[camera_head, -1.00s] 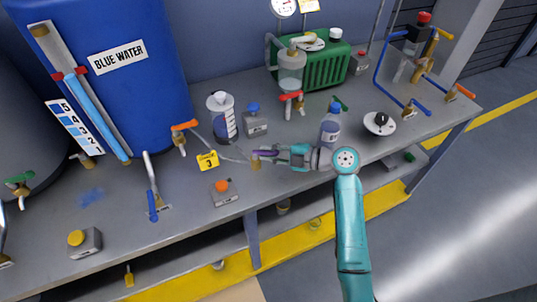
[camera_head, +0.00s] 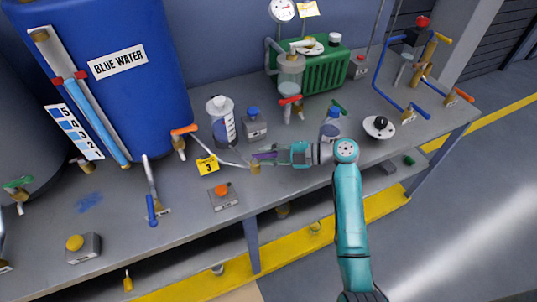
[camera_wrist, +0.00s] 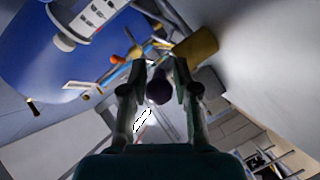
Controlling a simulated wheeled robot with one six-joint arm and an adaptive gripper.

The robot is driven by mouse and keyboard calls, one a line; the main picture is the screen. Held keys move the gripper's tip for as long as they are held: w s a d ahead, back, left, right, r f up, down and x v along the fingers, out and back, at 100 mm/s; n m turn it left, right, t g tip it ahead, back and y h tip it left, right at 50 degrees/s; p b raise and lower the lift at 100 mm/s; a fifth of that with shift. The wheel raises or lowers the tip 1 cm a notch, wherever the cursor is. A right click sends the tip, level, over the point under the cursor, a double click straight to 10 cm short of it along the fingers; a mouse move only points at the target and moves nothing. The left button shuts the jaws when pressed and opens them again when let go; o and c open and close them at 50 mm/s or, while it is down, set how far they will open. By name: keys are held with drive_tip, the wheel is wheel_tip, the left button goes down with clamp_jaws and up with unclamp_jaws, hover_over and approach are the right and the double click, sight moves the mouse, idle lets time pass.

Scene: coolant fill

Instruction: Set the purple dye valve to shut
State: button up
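In the head view the handle lies roughly level, pointing right toward my gripper (camera_head: 279,154). In the wrist view the purple handle (camera_wrist: 158,90) stands end-on between the two fingers of my gripper (camera_wrist: 160,70). A narrow gap shows at the right finger, so the fingers look open around it. Brass parts (camera_wrist: 197,45) show just beyond the fingers.
The yellow tag (camera_head: 207,165) and an orange-capped box (camera_head: 222,195) are left of the valve. An orange-handled tap (camera_head: 182,130) is on the blue tank.

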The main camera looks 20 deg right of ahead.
sight(269, 153)
drive_tip(key=shift+o, duration=0.2)
drive_tip(key=shift+r, duration=0.1)
wheel_tip(269, 153, up, 10)
drive_tip(key=shift+f, duration=0.1)
idle(0.4)
idle(0.4)
